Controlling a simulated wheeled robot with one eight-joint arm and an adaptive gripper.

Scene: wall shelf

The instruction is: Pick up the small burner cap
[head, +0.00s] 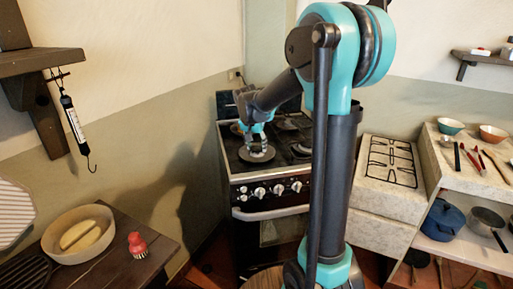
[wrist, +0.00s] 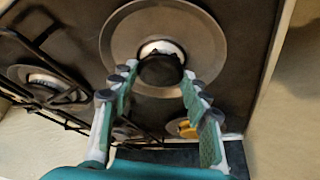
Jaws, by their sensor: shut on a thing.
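The small burner cap (wrist: 161,70) is a dark round disc in the upper middle of the wrist view. It is between the fingertips of my gripper (wrist: 158,80), which is shut on it. The cap is at or just above the pale ring of a burner (wrist: 160,47) set in a wide round metal dish; I cannot tell whether it is lifted clear. In the head view my gripper (head: 257,148) points down over the front left burner dish (head: 257,156) of the black stove (head: 238,168). The cap cannot be made out there.
Another burner (wrist: 42,80) and a black wire grate (wrist: 60,105) lie to the left in the wrist view. A wooden table with a bowl (head: 78,234) and a red-topped brush (head: 137,245) stands at the left. A counter with a hob (head: 391,162) stands right of the stove.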

